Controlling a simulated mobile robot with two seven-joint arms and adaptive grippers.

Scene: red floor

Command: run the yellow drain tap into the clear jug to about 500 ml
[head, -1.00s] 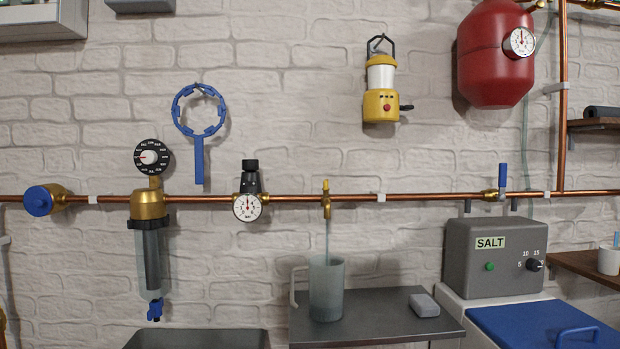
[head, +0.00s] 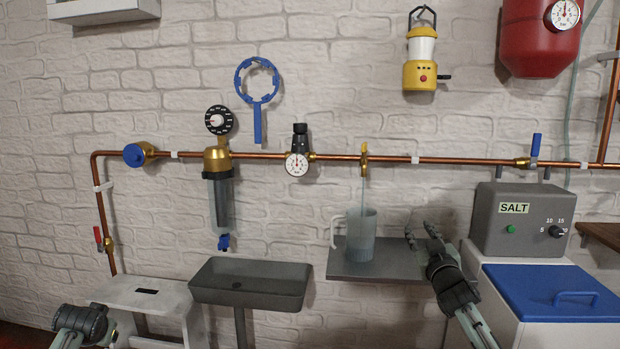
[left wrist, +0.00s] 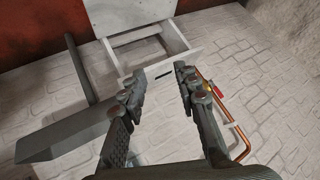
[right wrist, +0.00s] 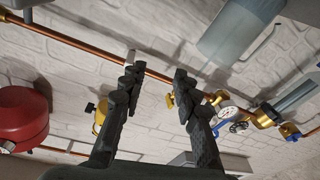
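The yellow drain tap (head: 364,149) sits on the copper pipe. A thin stream runs from it into the clear jug (head: 361,236), which stands upright below on a grey shelf (head: 350,271), handle to the left. The jug's lower part looks darker; I cannot read any level marks. My right gripper (head: 421,234) is to the right of the jug, apart from it, fingers open and empty. In the right wrist view the jug (right wrist: 236,28) is at upper right and the yellow tap (right wrist: 170,101) near the fingertips. My left gripper (left wrist: 157,84) is open and empty, low at left.
A grey basin (head: 250,289) is left of the shelf, with a white step stool (head: 145,294) beyond it. The filter housing (head: 218,195) hangs above the basin. The SALT box (head: 515,226) and blue-lidded bin (head: 555,290) stand right of my right gripper.

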